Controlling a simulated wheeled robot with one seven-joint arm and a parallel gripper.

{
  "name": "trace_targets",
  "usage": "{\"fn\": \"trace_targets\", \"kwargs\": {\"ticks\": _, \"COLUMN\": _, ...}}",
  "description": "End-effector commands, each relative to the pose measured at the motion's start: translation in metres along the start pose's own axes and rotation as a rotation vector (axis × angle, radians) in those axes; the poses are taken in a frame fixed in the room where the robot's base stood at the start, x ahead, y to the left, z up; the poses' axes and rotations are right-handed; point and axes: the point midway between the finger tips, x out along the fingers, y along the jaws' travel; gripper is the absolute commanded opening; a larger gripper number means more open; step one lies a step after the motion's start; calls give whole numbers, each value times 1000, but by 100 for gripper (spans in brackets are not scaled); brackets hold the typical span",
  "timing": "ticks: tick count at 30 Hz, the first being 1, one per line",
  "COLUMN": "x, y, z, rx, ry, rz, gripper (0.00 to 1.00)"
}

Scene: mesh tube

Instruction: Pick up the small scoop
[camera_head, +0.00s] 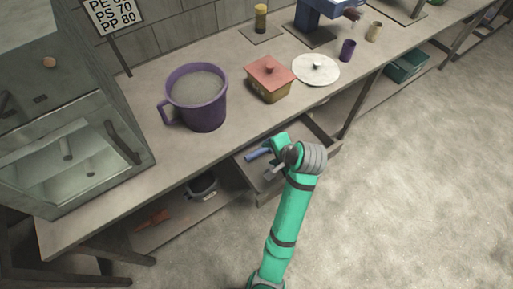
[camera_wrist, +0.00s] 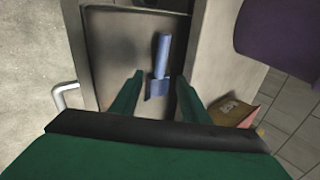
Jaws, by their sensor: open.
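The small scoop is a blue piece (camera_head: 258,155) lying in the open drawer under the counter. In the wrist view the scoop (camera_wrist: 161,64) lies on the drawer floor, its narrow part pointing up the picture and its wider part towards me. My gripper (camera_wrist: 156,90) is open, with one green finger on each side of the scoop's wider end in that view. No finger is seen touching it, and I cannot tell the height between them. In the head view my arm reaches over the drawer and hides part of it.
The drawer (camera_head: 322,133) has raised walls and a handle (camera_wrist: 66,97) on its front. Above it on the counter stand a large purple mug (camera_head: 203,108), a box with a red lid (camera_head: 269,83) and a white round lid (camera_head: 316,69). A glass-doored cabinet (camera_head: 70,150) stands at left.

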Motion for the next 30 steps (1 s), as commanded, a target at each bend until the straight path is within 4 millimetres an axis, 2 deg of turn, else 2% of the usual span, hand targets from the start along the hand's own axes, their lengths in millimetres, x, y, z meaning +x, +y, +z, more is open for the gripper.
{"fn": "trace_targets", "kwargs": {"ticks": 2, "x": -3, "y": 0, "z": -4, "rx": 2, "ry": 3, "rz": 22, "gripper": 42}}
{"fn": "trace_targets", "kwargs": {"ticks": 5, "x": 4, "y": 2, "z": -5, "rx": 5, "ry": 3, "rz": 35, "gripper": 42}}
{"fn": "trace_targets", "kwargs": {"ticks": 12, "x": 38, "y": 4, "z": -6, "rx": 9, "ry": 4, "rz": 36, "gripper": 42}}
{"fn": "trace_targets", "kwargs": {"ticks": 20, "x": 56, "y": 3, "z": -7, "rx": 8, "ry": 5, "rz": 33, "gripper": 42}}
{"fn": "trace_targets", "kwargs": {"ticks": 30, "x": 98, "y": 2, "z": -10, "rx": 6, "ry": 5, "rz": 33, "gripper": 42}}
